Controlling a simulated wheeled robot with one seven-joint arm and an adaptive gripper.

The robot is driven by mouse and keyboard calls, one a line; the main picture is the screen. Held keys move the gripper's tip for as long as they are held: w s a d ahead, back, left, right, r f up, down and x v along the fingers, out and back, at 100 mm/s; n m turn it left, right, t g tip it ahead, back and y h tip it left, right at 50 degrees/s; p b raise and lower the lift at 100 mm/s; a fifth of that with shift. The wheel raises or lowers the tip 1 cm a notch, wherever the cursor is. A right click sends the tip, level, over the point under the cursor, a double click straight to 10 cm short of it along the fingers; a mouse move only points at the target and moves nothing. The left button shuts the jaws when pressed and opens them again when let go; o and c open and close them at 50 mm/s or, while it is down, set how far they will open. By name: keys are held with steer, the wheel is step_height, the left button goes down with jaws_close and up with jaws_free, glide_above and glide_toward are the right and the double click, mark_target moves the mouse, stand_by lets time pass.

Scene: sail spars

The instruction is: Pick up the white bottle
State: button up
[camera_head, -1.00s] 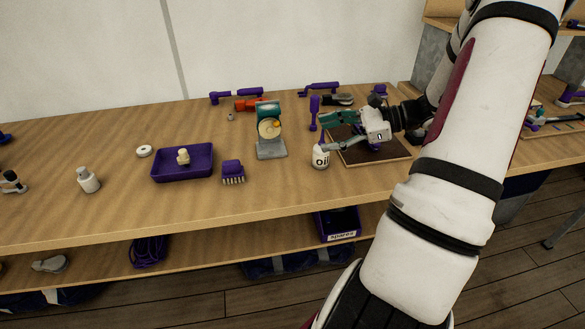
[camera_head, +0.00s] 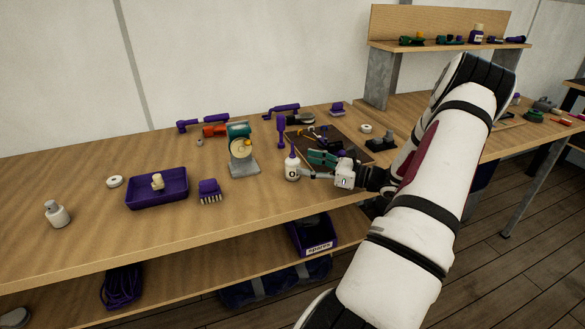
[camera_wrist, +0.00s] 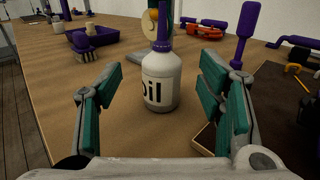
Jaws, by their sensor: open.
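A white bottle (camera_head: 292,171) with a purple nozzle stands upright on the wooden bench. In the wrist view the same bottle (camera_wrist: 160,88) shows dark lettering ending in "il" and lies centred in the gap between my fingers. My gripper (camera_head: 311,166) is open, with green-padded fingers, just right of the bottle in the head view. I see no finger closed on it. Another whitish bottle (camera_head: 57,215) with a grey cap stands at the far left of the bench.
A dark board (camera_head: 335,146) with small tools lies behind my gripper. A purple screwdriver (camera_head: 281,131) stands behind the bottle. A teal and grey device (camera_head: 241,150), a purple brush (camera_head: 209,191) and a purple tray (camera_head: 174,201) are to the left. The bench front is clear.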

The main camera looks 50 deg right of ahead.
mark_target(292, 157)
steer(key=shift+x, duration=2.95)
steer(key=shift+d+r, duration=0.1)
steer(key=shift+r, duration=0.05)
steer(key=shift+c, duration=0.6)
steer(key=c, duration=1.2)
